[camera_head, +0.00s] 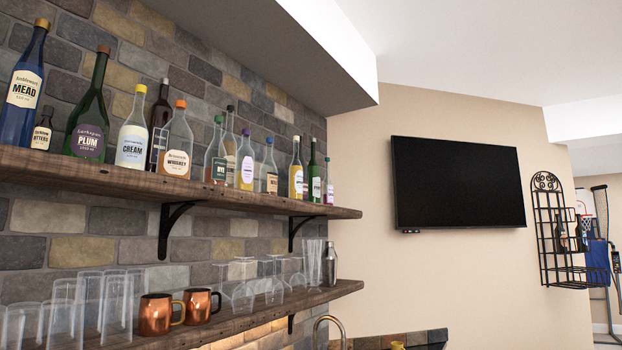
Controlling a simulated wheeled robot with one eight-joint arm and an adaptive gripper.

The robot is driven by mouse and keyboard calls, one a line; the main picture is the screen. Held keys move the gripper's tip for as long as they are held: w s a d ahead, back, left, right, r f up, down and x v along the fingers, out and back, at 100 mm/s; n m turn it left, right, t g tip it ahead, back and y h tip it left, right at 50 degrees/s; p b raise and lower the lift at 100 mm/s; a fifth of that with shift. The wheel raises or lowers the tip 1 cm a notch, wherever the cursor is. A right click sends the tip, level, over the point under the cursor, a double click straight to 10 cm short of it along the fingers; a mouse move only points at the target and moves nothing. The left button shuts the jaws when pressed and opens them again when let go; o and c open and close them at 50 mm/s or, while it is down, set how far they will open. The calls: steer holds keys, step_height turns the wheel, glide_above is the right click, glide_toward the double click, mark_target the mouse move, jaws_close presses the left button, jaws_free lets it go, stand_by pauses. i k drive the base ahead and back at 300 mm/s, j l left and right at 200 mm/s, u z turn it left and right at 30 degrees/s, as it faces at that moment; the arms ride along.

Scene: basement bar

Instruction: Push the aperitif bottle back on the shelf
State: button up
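Several bottles stand upright in a row on the upper wooden shelf (120,176) at the left. Readable labels include a blue mead bottle (24,88), a small bitters bottle (42,130), a green plum bottle (88,118), a clear cream bottle (133,138), an orange-capped whiskey bottle (177,145) and a rye bottle (215,158). The labels on the farther bottles are too small to read, so I cannot tell which bottle is the aperitif. The whiskey bottle stands near the shelf's front edge. My gripper is not in view.
The lower shelf (225,325) holds clear glasses (115,305), two copper mugs (155,315) and a metal shaker (330,264). A faucet (322,322) rises below. A television (457,183) and a black wire rack (560,235) hang on the right wall.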

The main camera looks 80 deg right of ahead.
mark_target(295, 169)
steer(key=z, duration=2.7)
steer(key=i+l+u, duration=0.3)
steer(key=i+l, duration=0.2)
steer(key=l, duration=0.2)
steer(key=i+l+u, duration=0.15)
steer(key=l, duration=0.25)
steer(key=i, duration=0.1)
